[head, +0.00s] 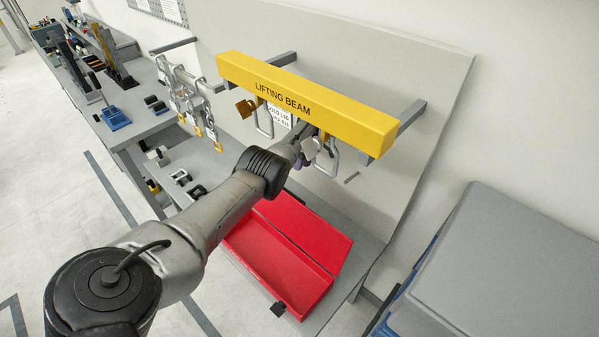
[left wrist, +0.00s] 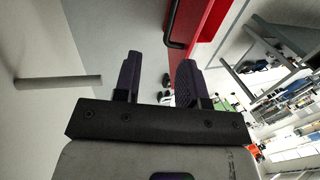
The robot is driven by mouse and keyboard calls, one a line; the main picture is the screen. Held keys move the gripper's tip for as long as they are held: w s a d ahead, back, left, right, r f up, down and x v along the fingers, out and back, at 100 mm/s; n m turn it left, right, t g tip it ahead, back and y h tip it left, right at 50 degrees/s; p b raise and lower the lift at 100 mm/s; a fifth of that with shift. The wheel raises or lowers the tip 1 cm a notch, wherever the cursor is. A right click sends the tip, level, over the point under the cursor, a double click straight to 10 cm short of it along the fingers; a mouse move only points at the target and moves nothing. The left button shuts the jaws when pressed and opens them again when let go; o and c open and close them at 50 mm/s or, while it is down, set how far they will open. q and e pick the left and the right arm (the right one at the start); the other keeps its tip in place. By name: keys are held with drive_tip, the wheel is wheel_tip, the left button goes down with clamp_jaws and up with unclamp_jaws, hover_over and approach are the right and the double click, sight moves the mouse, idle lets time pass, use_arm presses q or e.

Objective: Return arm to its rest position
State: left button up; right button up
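My left arm reaches in from the lower left of the head view. Its gripper (head: 312,150) is below the yellow lifting beam (head: 305,101), close to the right hanging shackle (head: 327,160), and partly hidden by my wrist. Whether it touches the shackle I cannot tell. In the left wrist view, the two dark fingers of my left gripper (left wrist: 160,72) stand apart with nothing held between them. My right arm and gripper are in neither view.
A red case (head: 270,254) lies on the grey bench below my arm; its edge shows in the left wrist view (left wrist: 192,28). Wall pegs (head: 410,115) carry the beam. Chains with hooks (head: 186,98) hang left. A grey-lidded bin (head: 505,265) stands at right.

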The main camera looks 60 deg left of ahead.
use_arm(q)
drive_tip(key=shift+a+r, duration=0.1)
drive_tip(key=shift+r, duration=0.4)
drive_tip(key=shift+w, duration=0.1)
idle(0.3)
